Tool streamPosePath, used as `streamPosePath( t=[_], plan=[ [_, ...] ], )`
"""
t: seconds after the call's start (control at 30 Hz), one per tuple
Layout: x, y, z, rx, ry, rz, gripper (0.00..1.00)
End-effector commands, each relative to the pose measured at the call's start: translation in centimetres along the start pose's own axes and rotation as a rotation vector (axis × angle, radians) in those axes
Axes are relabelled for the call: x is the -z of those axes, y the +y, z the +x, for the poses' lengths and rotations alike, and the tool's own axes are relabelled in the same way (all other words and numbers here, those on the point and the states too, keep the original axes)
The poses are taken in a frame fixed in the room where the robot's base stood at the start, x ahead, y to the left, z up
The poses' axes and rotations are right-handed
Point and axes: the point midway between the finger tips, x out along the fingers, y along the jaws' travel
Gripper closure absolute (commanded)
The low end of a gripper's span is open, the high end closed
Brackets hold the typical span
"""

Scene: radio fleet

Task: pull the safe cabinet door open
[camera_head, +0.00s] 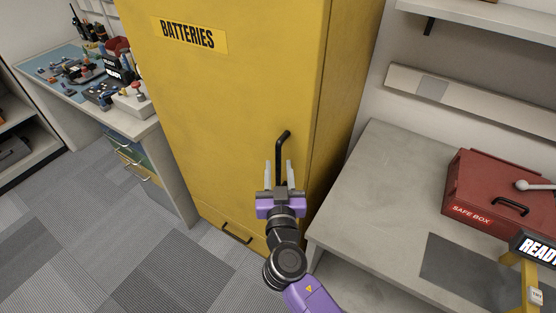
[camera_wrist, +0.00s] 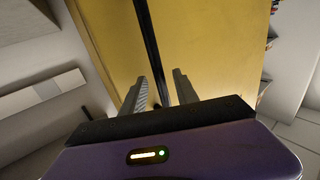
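The yellow safe cabinet (camera_head: 225,110), labelled BATTERIES, stands upright in the middle of the head view, and its door looks shut. A black vertical bar handle (camera_head: 281,150) is on the door near its right edge. My gripper (camera_head: 279,168) is at the lower part of the handle with its fingers apart, one on each side of the bar. In the wrist view the handle (camera_wrist: 148,40) runs down between the two fingers (camera_wrist: 158,88), with gaps visible beside it. The lower end of the handle is hidden by my gripper.
A grey table (camera_head: 385,180) stands close to the cabinet's right, with a red safe box (camera_head: 475,190) and a READY sign (camera_head: 538,248) on it. A workbench (camera_head: 130,123) with tools stands at left. A low drawer handle (camera_head: 236,234) sticks out below. Carpet floor in front is free.

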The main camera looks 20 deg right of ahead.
Motion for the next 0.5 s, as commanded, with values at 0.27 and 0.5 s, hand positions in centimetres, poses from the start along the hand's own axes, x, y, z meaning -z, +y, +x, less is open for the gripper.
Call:
streamPosePath(
  t=[0.27, 0.5],
  plan=[
    [0.0, 0.0, 2.1, 0.001, 0.000, 0.000, 0.64],
    [-0.1, 0.0, 2.1, 0.001, 0.000, 0.000, 0.64]
  ],
)
